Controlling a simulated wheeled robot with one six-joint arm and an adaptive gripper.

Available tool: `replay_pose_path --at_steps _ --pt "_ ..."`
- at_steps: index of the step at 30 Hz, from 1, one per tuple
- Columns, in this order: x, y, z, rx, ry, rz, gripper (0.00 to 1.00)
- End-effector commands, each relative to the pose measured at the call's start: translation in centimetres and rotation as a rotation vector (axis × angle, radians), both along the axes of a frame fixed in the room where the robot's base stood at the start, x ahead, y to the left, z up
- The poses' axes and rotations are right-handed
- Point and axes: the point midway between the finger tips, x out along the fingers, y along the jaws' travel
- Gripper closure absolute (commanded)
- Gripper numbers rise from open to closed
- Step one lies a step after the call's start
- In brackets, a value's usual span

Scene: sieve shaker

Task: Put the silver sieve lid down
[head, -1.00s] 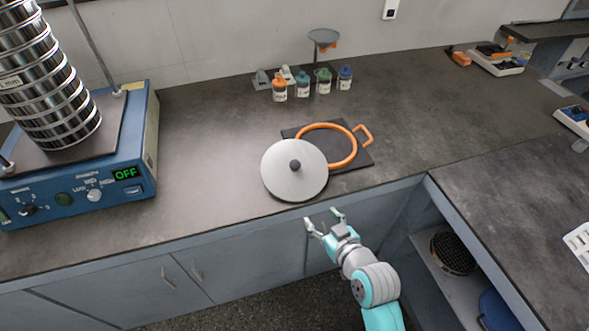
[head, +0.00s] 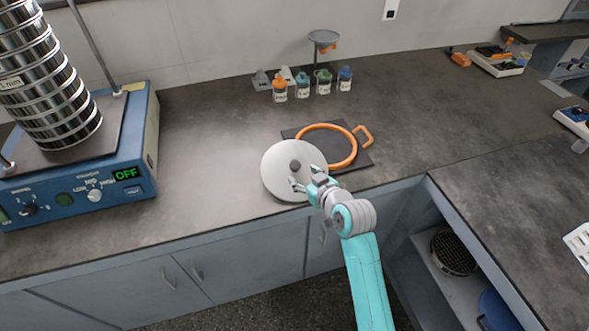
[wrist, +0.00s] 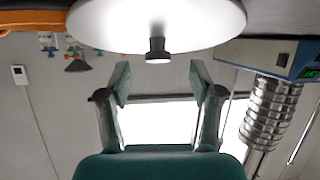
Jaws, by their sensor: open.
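The silver sieve lid (head: 281,180) is a round pale disc with a dark knob (head: 295,165) at its centre. It lies on the dark bench, its right side next to the orange ring. My gripper (head: 302,182) is open and empty at the front right part of the lid, with the fingers pointing towards the knob. In the wrist view the lid (wrist: 200,18) fills the top, and its knob (wrist: 157,50) stands between and beyond my open fingers (wrist: 160,85). The fingers appear apart from the knob.
An orange ring with a handle (head: 352,150) lies on a dark mat (head: 365,158). Several small jars (head: 302,86) stand behind. A blue sieve shaker (head: 148,130) with a steel sieve stack (head: 55,90) is at left. Bench between shaker and lid is clear.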

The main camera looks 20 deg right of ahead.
Motion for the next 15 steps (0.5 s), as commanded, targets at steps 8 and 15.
replay_pose_path --at_steps 8,15 --pt "3.4 0.3 -1.1 0.000 0.000 0.001 0.36" --pt "4.7 0.6 -1.7 0.000 0.000 0.000 0.36"
